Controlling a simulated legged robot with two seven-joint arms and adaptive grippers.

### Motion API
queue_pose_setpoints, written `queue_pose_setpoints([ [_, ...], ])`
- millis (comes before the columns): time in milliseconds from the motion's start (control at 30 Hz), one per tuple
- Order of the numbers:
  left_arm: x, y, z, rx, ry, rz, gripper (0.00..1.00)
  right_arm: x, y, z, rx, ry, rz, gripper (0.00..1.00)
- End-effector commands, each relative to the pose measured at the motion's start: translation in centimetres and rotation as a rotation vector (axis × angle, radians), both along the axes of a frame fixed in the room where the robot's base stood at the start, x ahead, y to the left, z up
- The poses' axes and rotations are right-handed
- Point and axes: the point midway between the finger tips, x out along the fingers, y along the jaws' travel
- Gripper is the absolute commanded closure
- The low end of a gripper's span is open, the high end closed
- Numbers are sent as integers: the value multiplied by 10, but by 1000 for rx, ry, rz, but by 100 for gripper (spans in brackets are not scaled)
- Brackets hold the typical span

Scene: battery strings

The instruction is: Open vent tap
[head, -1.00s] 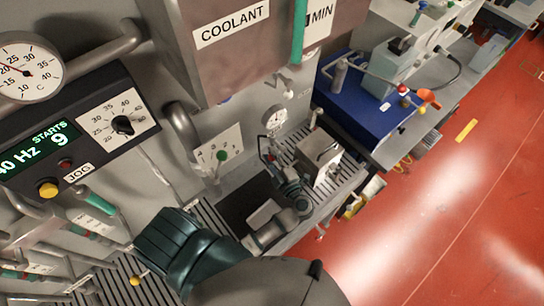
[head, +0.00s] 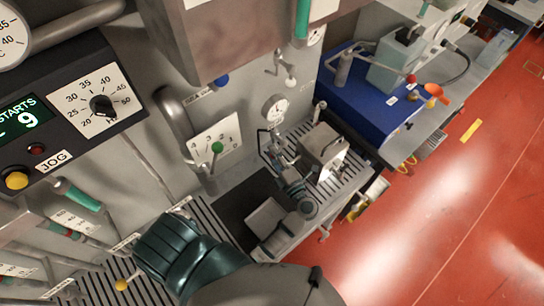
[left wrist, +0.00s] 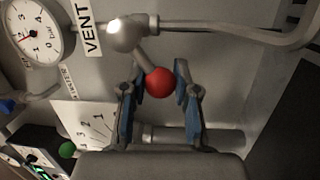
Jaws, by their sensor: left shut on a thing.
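The vent tap (left wrist: 125,35) shows in the left wrist view on a grey pipe, right of the VENT label (left wrist: 87,25). Its short lever ends in a red ball knob (left wrist: 160,82). My left gripper (left wrist: 158,76) has one blue-padded finger on each side of the red knob and is shut on it. In the head view my left gripper (head: 276,147) is small, just below the white gauge (head: 275,108), and the red knob cannot be made out there. My right gripper is in neither view.
A round gauge (left wrist: 34,32) is left of the label. A numbered plate with a green knob (head: 217,147) is left of the gripper. A grey box (head: 322,150) stands close on its right. The coolant tank (head: 215,40) overhangs above. Red floor (head: 440,230) is clear on the right.

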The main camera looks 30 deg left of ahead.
Motion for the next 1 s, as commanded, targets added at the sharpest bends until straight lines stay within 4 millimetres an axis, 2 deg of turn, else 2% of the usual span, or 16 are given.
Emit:
queue_pose_setpoints([
  [33,1,-3,-6,-10,-15,-7,100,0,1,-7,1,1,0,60],
  [233,3,-4,-6,-31,-72,-6,100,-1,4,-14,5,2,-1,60],
  [733,3,-5,-5,-34,-89,-7,100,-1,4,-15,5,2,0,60],
  [767,3,-5,-5,-34,-89,-7,63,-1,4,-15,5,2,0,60],
  [833,3,-5,-5,-35,-90,-6,46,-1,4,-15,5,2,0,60],
  [1000,3,-2,-5,-35,-92,-3,44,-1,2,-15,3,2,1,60],
])
